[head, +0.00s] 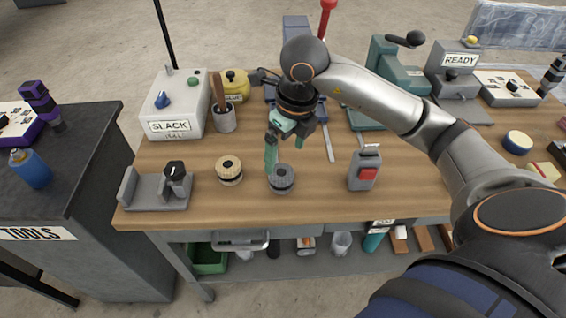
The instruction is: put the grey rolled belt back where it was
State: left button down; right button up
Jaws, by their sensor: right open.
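The grey rolled belt (281,180) stands on the wooden workbench (330,205) near its front edge, with a dark band around its middle. My right gripper (285,158) is open, with its green fingers pointing down, just above and behind the grey roll. One fingertip shows close to the roll's back left side; I cannot tell whether it touches. A tan roll (229,168) of similar shape stands to the left of the grey one. My left gripper is not in view.
A grey holder (150,192) stands at the bench's front left, and a grey device with a red button (366,172) stands right of the roll. The SLACK box (176,108), a tool cup (224,118) and a yellow tin (234,82) stand behind. The bench's front strip is clear.

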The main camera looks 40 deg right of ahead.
jog(key=shift+s+r, duration=0.15)
jog(key=shift+r, duration=0.75)
jog(key=shift+s+r, duration=0.15)
jog(key=shift+r, duration=0.7)
